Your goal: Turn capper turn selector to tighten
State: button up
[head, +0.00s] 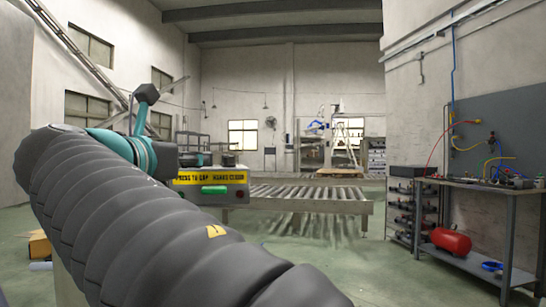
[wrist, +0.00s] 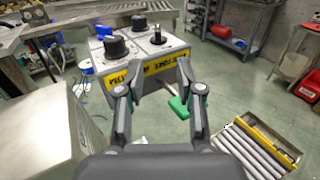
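The capper is a pale box (wrist: 150,50) with a yellow label, ahead of my gripper in the wrist view. Its top carries a large black knob (wrist: 115,47) at front left, a second black knob (wrist: 138,23) behind it, and a slim black upright control (wrist: 157,36) at right. I cannot tell which is the turn selector, nor read its setting. A green button (wrist: 180,106) shows at the front. In the head view, the capper's yellow label (head: 210,177) shows beyond my arm. My gripper (wrist: 158,68) is open and empty, its fingers overlapping the capper's front in view.
A roller conveyor (head: 310,200) runs behind the capper. A workbench (head: 480,187) with hoses and a red tank (head: 451,241) stands at right. In the wrist view, a pale surface (wrist: 50,135) is close at left and a roller section (wrist: 250,145) at lower right. Green floor lies between.

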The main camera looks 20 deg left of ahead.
aim_at(229, 160)
jog(key=w+p, duration=0.1)
jog(key=w, duration=1.3)
grip_shut()
